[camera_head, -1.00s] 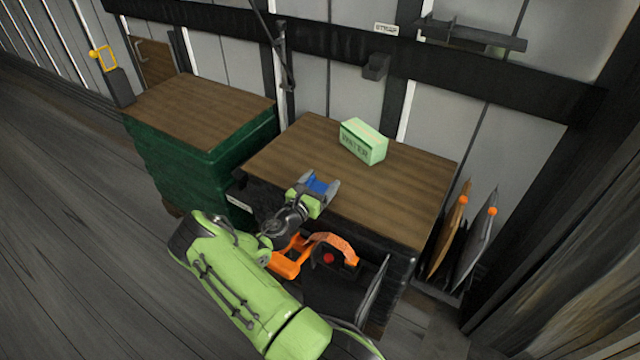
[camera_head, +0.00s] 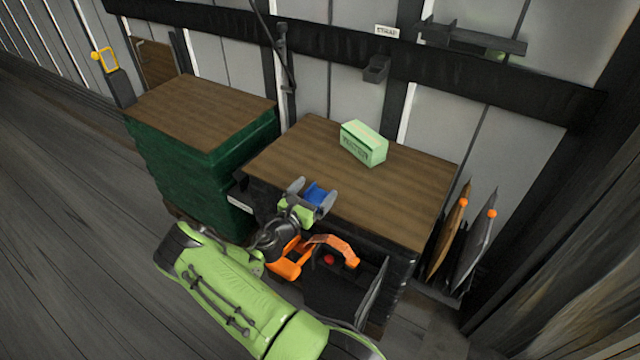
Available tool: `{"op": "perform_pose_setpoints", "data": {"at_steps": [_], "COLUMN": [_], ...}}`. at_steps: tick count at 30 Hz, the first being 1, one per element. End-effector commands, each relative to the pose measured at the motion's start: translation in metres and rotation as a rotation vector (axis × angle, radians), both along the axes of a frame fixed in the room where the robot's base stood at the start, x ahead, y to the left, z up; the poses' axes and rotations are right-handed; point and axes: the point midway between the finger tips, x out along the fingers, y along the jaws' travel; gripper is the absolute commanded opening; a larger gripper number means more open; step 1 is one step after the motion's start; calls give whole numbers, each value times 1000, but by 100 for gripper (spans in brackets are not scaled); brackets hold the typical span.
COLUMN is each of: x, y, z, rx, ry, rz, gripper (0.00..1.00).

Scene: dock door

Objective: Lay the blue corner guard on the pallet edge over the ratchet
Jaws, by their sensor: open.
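The blue corner guard (camera_head: 317,194) lies between the fingers of my gripper (camera_head: 311,197), at the near edge of the right wood-topped pallet load (camera_head: 405,190). My gripper is open, with one grey finger on each side of the guard. I cannot tell whether the guard rests on the edge or touches a finger. An orange piece (camera_head: 285,264), possibly the ratchet, shows below the gripper at the load's front, partly hidden by my arm. An orange curved band (camera_head: 338,246) is beside it.
A pale green box (camera_head: 363,144) stands on the right load's top. A green-wrapped load (camera_head: 190,165) with a wooden top stands to the left. A dark holder with upright boards (camera_head: 462,240) stands at the right. Bare floor lies at the left.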

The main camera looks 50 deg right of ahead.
Motion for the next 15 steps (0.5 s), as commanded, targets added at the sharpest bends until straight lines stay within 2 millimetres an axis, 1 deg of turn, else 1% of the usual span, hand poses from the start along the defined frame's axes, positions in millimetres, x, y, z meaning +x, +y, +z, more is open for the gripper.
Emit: {"op": "perform_pose_setpoints", "data": {"at_steps": [1,3,6,10,13,15], "x": [0,-2,-5,-7,-8,-11], "y": [16,36,59,77,83,86], "z": [2,2,2,1,2,8], "rx": [3,1,0,0,12,57], "ry": [4,4,3,1,-22,-97], "rz": [6,5,5,2,-11,-54], "gripper": [100,100,100,100,100,100]}}
